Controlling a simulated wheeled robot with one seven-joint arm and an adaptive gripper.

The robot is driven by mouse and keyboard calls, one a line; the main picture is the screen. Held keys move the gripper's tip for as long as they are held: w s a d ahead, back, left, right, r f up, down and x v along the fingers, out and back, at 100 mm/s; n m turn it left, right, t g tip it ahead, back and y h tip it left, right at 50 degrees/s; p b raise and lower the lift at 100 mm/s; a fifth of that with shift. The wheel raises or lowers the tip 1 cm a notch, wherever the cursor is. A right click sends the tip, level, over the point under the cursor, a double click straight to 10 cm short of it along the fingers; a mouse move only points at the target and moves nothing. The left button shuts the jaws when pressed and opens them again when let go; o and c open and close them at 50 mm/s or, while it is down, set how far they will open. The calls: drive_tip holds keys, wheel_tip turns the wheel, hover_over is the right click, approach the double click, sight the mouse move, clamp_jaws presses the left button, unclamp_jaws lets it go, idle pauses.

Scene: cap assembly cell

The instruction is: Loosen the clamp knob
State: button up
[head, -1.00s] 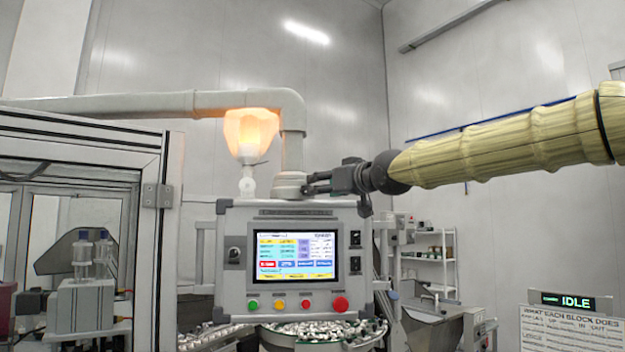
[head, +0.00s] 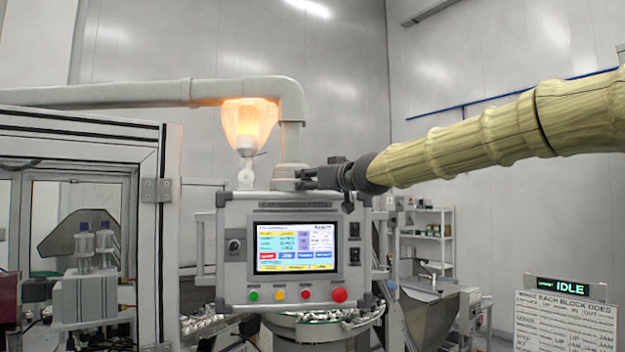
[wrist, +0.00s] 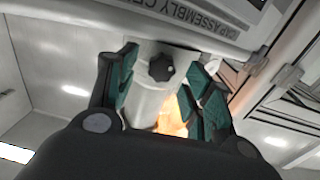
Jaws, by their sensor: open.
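The clamp knob (wrist: 161,67) is small, dark and lobed. In the wrist view it sits on the face of a pale grey pipe (wrist: 150,104), just under the panel's edge. My gripper (wrist: 160,63) is open, with one teal-padded finger on each side of the pipe and the knob between them. I cannot tell whether the pads touch anything. In the head view my gripper (head: 303,178) is at the pipe's collar (head: 286,170), above the control panel. I cannot make out the knob there.
The control panel (head: 230,290) with its lit screen stands right below my gripper. A metal-framed enclosure (head: 150,240) is at left. An IDLE sign (head: 571,287) is at lower right.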

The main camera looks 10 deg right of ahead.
drive_tip(key=shift+w, duration=0.15)
drive_tip(key=c, duration=1)
drive_tip(key=shift+n, duration=0.8)
drive_tip(key=o, duration=1)
wheel_tip(320, 180, up, 10)
